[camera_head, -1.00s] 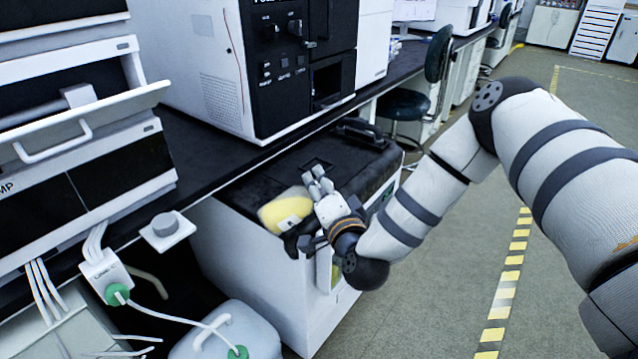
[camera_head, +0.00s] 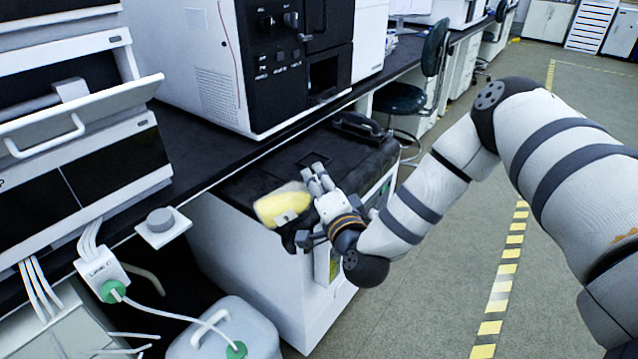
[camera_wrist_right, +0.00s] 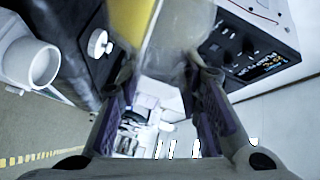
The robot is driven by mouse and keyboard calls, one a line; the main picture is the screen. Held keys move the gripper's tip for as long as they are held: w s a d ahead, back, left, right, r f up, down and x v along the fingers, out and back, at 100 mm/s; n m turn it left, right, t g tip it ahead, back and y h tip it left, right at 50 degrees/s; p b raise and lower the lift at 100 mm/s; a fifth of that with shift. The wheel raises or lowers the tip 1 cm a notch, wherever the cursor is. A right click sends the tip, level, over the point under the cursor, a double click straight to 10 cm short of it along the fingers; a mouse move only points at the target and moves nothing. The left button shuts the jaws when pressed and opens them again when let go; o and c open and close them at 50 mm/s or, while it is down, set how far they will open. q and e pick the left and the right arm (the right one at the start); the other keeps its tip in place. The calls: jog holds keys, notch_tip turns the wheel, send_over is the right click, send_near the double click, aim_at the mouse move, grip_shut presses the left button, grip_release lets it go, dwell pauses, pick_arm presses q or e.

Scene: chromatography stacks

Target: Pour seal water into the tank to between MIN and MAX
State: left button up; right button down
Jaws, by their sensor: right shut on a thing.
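My right gripper (camera_head: 303,211) is shut on a yellow-filled, see-through vessel (camera_head: 275,207) with a small white patch. The vessel lies tilted over the left edge of a white unit with a black top (camera_head: 262,183). In the right wrist view the yellow and clear vessel (camera_wrist_right: 165,35) sits between the two fingers. Its mouth cannot be made out. A yellow-green strip (camera_head: 334,265) shows on the unit's front, partly behind my wrist; I cannot tell if it is a level gauge. No MIN or MAX marks are readable. My left gripper is not in view.
A black bench (camera_head: 200,140) carries a large white and black instrument (camera_head: 225,60) just above the unit. An opened instrument drawer (camera_head: 85,110) juts out at the left. A white jug with tubing (camera_head: 225,330) stands below. The floor at the right is open.

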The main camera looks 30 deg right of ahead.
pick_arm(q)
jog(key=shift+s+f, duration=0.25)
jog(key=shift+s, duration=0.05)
pick_arm(e)
jog(key=shift+d+f+m, duration=0.15)
jog(key=shift+f+m, duration=0.35)
jog(key=shift+d+f+m+b, duration=0.2)
jog(key=shift+f+m+b, duration=0.4)
jog(key=shift+f+m, duration=0.25)
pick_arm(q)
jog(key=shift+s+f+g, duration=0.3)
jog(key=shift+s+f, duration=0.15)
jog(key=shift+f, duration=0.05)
pick_arm(e)
jog(key=shift+r, duration=0.1)
jog(key=shift+s+f, duration=0.1)
jog(key=shift+f, duration=0.2)
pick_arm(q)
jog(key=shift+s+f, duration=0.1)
pick_arm(e)
jog(key=shift+d+m, duration=0.1)
jog(key=shift+m, duration=0.15)
dwell(1.6)
